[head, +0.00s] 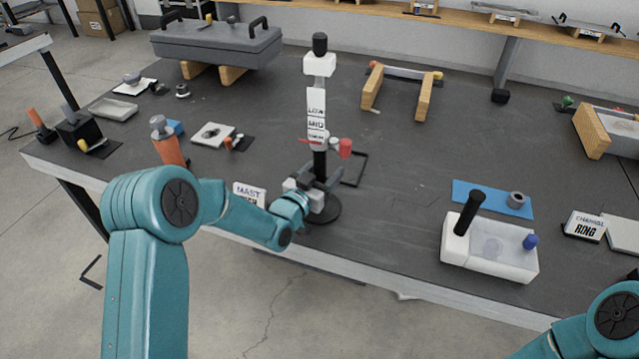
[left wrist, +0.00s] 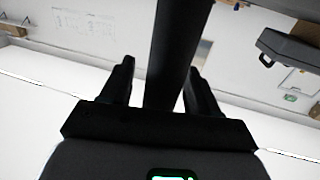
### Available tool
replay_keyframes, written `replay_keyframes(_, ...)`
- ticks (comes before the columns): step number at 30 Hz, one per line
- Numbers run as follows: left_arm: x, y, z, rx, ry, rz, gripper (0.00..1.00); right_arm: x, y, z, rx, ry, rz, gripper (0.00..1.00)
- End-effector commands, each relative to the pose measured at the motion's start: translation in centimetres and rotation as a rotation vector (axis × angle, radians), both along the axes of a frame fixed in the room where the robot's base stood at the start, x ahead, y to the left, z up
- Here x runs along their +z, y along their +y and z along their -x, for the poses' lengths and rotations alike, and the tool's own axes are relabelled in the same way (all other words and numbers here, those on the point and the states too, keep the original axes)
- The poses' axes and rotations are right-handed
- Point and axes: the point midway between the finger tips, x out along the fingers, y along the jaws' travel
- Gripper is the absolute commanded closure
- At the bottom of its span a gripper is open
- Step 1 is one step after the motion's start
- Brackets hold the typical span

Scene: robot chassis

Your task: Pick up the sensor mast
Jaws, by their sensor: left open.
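The sensor mast (head: 317,105) stands upright near the table's front edge in the head view. In the left wrist view the dark pole (left wrist: 178,45) passes between the two fingers of my left gripper (left wrist: 160,85). The fingers are open, with gaps beside the pole. My right arm enters at the lower right of the head view, its gripper out of frame.
A white MAST sign (head: 249,192) stands left of the mast. A red knob (head: 345,148) sits beside the pole. A white box with a black handle (head: 490,245) stands to the right. A grey lidded case (head: 215,45) rests on wooden blocks. The table between is mostly clear.

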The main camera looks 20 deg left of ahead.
Motion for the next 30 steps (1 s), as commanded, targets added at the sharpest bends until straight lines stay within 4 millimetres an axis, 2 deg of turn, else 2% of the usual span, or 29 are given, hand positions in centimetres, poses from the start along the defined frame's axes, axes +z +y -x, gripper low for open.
replay_keyframes(1, 0.0, 0.0, 0.0, 0.000, 0.000, 0.000, 0.39, 0.0, 0.0, 0.0, 0.000, 0.000, 0.000, 1.00)
replay_keyframes(2, 0.0, 0.0, 0.0, 0.000, 0.000, 0.000, 0.46, 0.0, 0.0, 0.0, 0.000, 0.000, 0.000, 1.00)
replay_keyframes(6, 0.0, 0.0, 0.0, 0.000, 0.000, 0.000, 0.91, 0.0, 0.0, 0.0, 0.000, 0.000, 0.000, 1.00)
replay_keyframes(7, 0.0, 0.0, 0.0, 0.000, 0.000, 0.000, 1.00, 0.0, 0.0, 0.0, 0.000, 0.000, 0.000, 1.00)
replay_keyframes(17, 0.3, 0.1, 0.0, 0.001, -0.005, 0.000, 1.00, 0.0, 0.0, 0.0, 0.000, 0.000, 0.000, 1.00)
replay_keyframes(22, 1.4, 0.1, 0.0, 0.001, -0.009, 0.000, 1.00, 0.0, 0.0, 0.0, 0.000, 0.000, 0.000, 1.00)
replay_keyframes(26, 3.5, 0.1, 0.0, 0.002, -0.011, 0.001, 1.00, -0.1, 0.0, 0.0, 0.000, 0.000, 0.000, 1.00)
replay_keyframes(30, 7.6, 0.1, 0.0, 0.001, -0.016, -0.001, 1.00, -0.1, 0.0, 0.0, 0.000, 0.000, 0.000, 1.00)
